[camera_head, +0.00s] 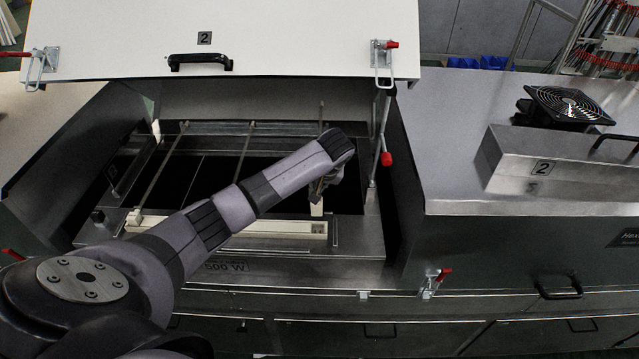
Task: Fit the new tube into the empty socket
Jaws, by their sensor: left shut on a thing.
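The open dryer bay (355,245) lies under the raised lid. Two thin tubes, a left one (166,165) and a middle one (245,150), run from front to back in it. A third tube (321,115) shows at the right, just behind my left wrist; most of it is hidden by my arm. My left gripper (321,190) is over the right side of the bay, shut on this tube, with its fingers partly hidden. A pale socket block (316,209) stands just below the fingers at the front rail. Whether the tube's end touches it, I cannot tell. My right gripper is out of view.
The white lid (285,40), marked 2, is raised behind the bay. A strut with a red knob (386,158) stands at the bay's right. A metal cover (545,165) and a fan (568,103) sit on the right-hand top, whose front is clear.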

